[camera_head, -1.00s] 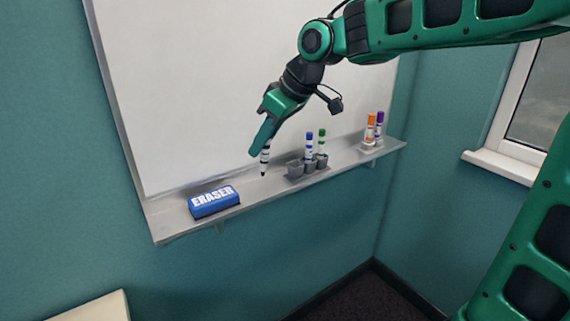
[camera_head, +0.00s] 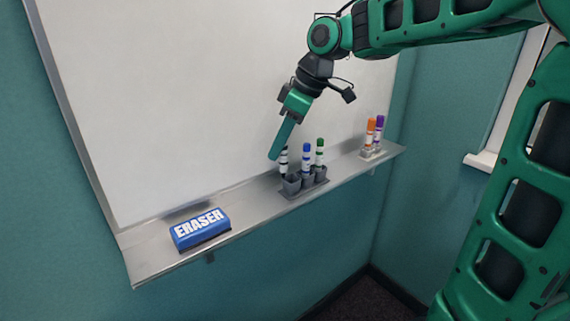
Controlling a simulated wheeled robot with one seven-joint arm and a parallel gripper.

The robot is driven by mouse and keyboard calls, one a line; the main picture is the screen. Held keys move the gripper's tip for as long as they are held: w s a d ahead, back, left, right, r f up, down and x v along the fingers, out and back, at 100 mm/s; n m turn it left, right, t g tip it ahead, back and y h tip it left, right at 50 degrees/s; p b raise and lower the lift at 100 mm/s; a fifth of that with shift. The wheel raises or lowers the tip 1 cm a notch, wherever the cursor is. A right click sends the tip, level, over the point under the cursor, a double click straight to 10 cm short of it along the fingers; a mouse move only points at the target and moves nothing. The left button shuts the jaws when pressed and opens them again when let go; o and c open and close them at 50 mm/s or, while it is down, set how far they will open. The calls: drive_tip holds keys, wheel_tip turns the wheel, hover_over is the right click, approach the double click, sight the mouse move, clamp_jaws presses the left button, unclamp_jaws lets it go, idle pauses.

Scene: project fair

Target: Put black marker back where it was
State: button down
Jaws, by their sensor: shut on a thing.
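My gripper (camera_head: 279,151) points down at the whiteboard tray and is shut on the black marker (camera_head: 284,160), a white pen with black bands. The marker stands nearly upright at the left cup of the grey marker holder (camera_head: 291,186). Its lower end meets the cup's rim in the picture; I cannot tell whether it is inside the cup or just above or behind it. A blue marker (camera_head: 306,157) and a green marker (camera_head: 320,154) stand in the holder's other cups. A finger hides part of the black marker.
The grey tray (camera_head: 250,203) runs below the whiteboard (camera_head: 190,100). A blue eraser (camera_head: 200,229) lies at its left. An orange marker (camera_head: 370,131) and a purple marker (camera_head: 379,128) stand in a pale holder at its right. The tray between eraser and grey holder is clear.

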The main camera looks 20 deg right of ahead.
sight(286, 162)
drive_tip(key=shift+w+d+f, duration=0.3)
drive_tip(key=shift+d+f, duration=0.15)
drive_tip(key=shift+f, duration=0.55)
drive_tip(key=shift+w+d+f, duration=0.35)
drive_tip(key=shift+d+f, duration=0.05)
drive_tip(key=shift+f, duration=0.6)
drive_tip(key=shift+w+d+f, duration=0.3)
drive_tip(key=shift+d+f, duration=0.15)
drive_tip(key=shift+f, duration=0.55)
drive_tip(key=c, duration=2)
unclamp_jaws()
drive_tip(key=v, duration=1.2)
drive_tip(key=s+d+f+m+g+h, duration=0.1)
drive_tip(key=s+d+f+m, duration=0.3)
drive_tip(key=s, duration=0.5)
drive_tip(key=s+d+f+m+g+h, duration=0.1)
drive_tip(key=s+d+f+m, duration=0.4)
drive_tip(key=s+f+m, duration=0.3)
drive_tip(key=s+d+f+m+h, duration=0.1)
drive_tip(key=s+d+f+m, duration=0.3)
drive_tip(key=s, duration=0.7)
wheel_tip(286, 162, down, 2)
drive_tip(key=shift+s+d+f+m+g+h, duration=0.25)
drive_tip(key=shift+d+m+g+h, duration=0.15)
drive_tip(key=shift+m, duration=0.5)
